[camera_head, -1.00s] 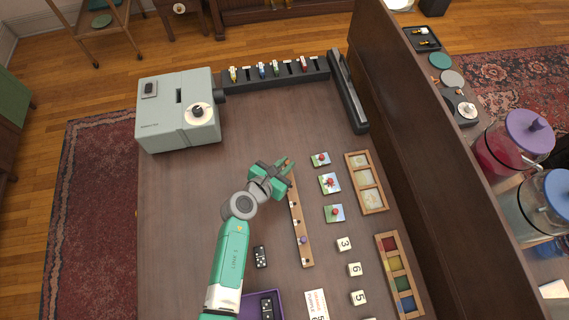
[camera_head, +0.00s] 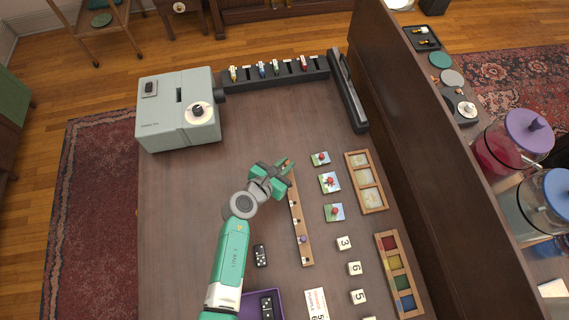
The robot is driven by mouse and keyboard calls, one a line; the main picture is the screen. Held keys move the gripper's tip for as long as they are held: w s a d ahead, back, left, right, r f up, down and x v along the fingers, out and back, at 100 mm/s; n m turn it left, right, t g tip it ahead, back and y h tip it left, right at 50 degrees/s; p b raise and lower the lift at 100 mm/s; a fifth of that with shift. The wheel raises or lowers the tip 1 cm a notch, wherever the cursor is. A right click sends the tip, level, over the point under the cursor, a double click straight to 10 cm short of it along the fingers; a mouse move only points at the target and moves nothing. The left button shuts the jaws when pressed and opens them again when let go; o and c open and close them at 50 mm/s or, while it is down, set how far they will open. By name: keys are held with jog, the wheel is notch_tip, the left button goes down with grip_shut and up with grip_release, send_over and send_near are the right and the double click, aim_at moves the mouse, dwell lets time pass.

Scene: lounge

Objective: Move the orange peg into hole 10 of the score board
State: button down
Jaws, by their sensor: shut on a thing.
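The score board (camera_head: 307,254) is a long narrow wooden strip in the middle of the table, running away from me. A purple peg (camera_head: 303,239) stands in it toward its near end. White number labels show along it, too small to read. My gripper (camera_head: 285,166) is over the far end of the board, its green fingers shut on the orange peg (camera_head: 286,161), of which only a small part shows. My fingers hide that end of the board, so I cannot tell whether the peg is in a hole or above it.
Picture tiles (camera_head: 330,183) and a wooden tray (camera_head: 383,207) lie to the right, with number cubes (camera_head: 355,268) nearer. A domino (camera_head: 261,256) and a purple tray (camera_head: 250,298) lie left. A grey box machine (camera_head: 178,110) stands far left; a high partition (camera_head: 420,140) borders the right.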

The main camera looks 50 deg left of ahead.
jog(key=shift+f+b, duration=0.85)
jog(key=shift+f, duration=0.3)
jog(key=c, duration=1.3)
grip_release()
jog(key=shift+s+r+p, duration=0.3)
jog(key=shift+s+p, duration=0.1)
jog(key=shift+p+v, duration=1.5)
jog(key=shift+v, duration=1.05)
jog(key=shift+d+f, duration=0.1)
